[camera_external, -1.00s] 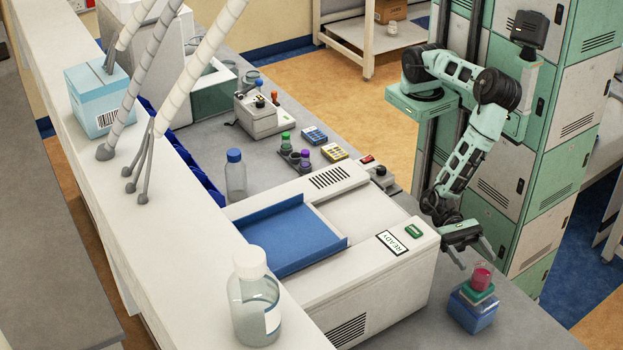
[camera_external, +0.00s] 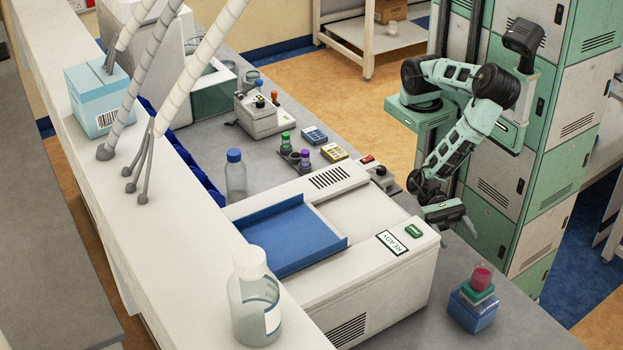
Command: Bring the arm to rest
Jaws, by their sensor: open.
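My gripper (camera_external: 459,231) is open and empty, with its fingers pointing down and to the right. It hangs just beyond the right corner of the white machine marked READY (camera_external: 393,243). My arm (camera_external: 458,130) is bent, with its elbow high and its forearm reaching down to the gripper. The gripper is apart from the blue block (camera_external: 472,311), which stands on the grey bench with a green piece and a small vessel of pink liquid (camera_external: 482,276) on top.
The white machine has a blue tray (camera_external: 285,240). A large clear bottle (camera_external: 254,300) stands on the near ledge. Bench surface (camera_external: 425,310) is bare beside the blue block.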

